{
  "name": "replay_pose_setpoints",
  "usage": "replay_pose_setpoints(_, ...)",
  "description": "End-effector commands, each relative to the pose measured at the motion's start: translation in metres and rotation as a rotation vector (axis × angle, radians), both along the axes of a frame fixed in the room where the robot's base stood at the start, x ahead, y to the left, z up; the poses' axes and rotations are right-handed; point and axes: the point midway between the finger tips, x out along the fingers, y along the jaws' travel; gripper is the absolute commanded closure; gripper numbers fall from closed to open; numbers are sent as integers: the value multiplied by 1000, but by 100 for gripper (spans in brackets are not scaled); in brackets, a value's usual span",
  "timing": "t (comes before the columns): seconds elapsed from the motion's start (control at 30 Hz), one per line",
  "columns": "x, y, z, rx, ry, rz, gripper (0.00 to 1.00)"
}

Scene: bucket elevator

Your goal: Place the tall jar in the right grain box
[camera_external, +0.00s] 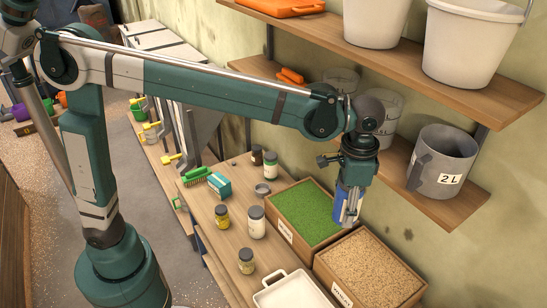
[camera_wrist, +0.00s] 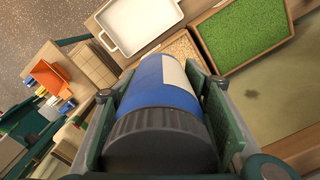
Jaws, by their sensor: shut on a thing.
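The tall jar (camera_wrist: 166,92) has a blue and white label and a dark ribbed lid. It is clamped between the two pads of my gripper (camera_external: 352,198). The jar also shows in the outside view (camera_external: 343,206), held roughly upright and partly hidden by the fingers. It appears above the boundary between the two grain boxes; its exact height is hard to tell. The right grain box (camera_external: 369,268) is full of tan grain, with a label on its front. Its grain shows partly in the wrist view (camera_wrist: 181,47), behind the jar. The left grain box (camera_external: 303,212) holds green grain.
A white tray (camera_external: 288,291) lies in front of the right grain box. Several small jars, such as a yellow one (camera_external: 222,217), stand on the table's left part. Wall shelves with white buckets (camera_external: 474,45) and a grey 2 L measure (camera_external: 441,162) overhang at the right.

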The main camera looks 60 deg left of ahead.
Motion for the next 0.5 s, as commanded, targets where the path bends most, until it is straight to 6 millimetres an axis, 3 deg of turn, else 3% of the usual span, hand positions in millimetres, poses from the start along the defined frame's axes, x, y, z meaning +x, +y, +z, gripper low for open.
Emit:
replay_pose_setpoints(0.3,-15,-65,31,0,0,-39,80)
replay_pose_setpoints(0.5,-14,-84,7,0,0,74,80)
